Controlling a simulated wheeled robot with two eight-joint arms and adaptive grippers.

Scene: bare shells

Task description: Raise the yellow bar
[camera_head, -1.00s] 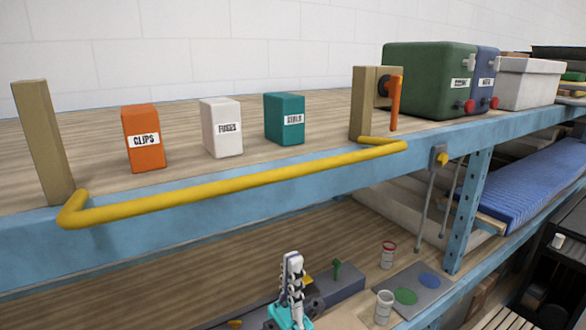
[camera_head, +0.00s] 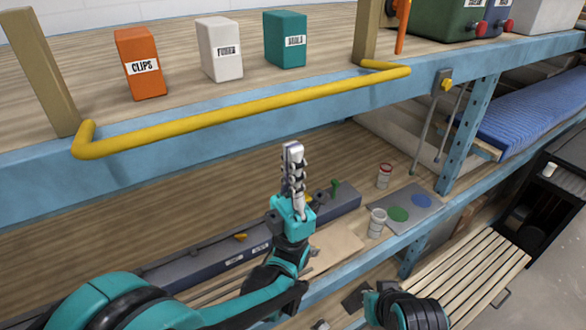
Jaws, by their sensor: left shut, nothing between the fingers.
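The yellow bar (camera_head: 240,109) runs along the front of the blue shelf edge, with bent ends near two wooden posts. It hangs low, in front of the shelf edge. My left gripper (camera_head: 292,155) points upward below the bar, right of its middle, with its fingers shut and empty. It looks apart from the bar; the exact depth is hard to tell. Part of my right arm (camera_head: 415,312) shows at the bottom, but its gripper is not in view.
On the upper shelf stand an orange CLIPS box (camera_head: 139,64), a white box (camera_head: 219,50) and a teal box (camera_head: 285,39). An orange handle (camera_head: 402,25) is by the right post (camera_head: 366,30). The lower shelf holds jars (camera_head: 377,222) and a grey mat (camera_head: 428,205).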

